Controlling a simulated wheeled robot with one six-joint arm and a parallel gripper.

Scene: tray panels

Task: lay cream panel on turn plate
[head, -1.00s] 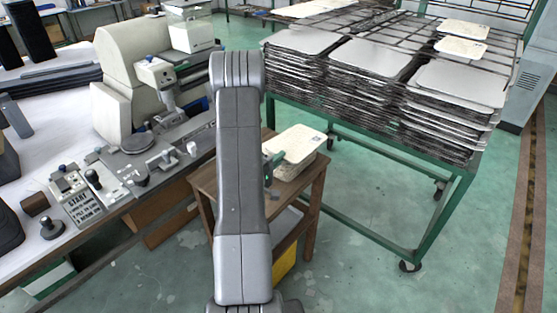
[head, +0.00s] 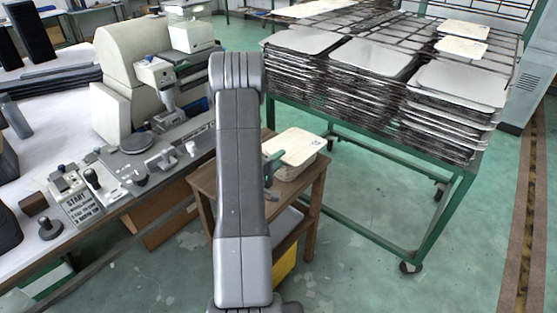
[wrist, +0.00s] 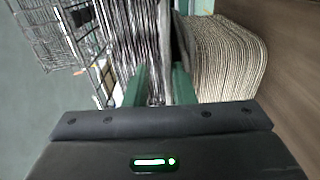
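A stack of cream panels (head: 296,168) sits on a small wooden stand, its top panel (head: 294,146) lying face up. In the wrist view the layered edges of the cream stack (wrist: 230,60) fill the right side. My gripper (head: 271,165) is at the stack's left edge, partly hidden by my arm. In the wrist view its two green fingers (wrist: 158,85) are apart, with the right one beside the top end of the stack. I see no panel clearly held between them. A round plate (head: 136,143), probably the turn plate, is on the machine bench at left.
The wooden stand (head: 208,182) is between the bench and a green-framed cart (head: 450,215) piled with grey trays (head: 455,83). Two cream panels (head: 461,48) lie on the cart's trays. A control panel (head: 80,203) is on the bench. Green floor is open at front right.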

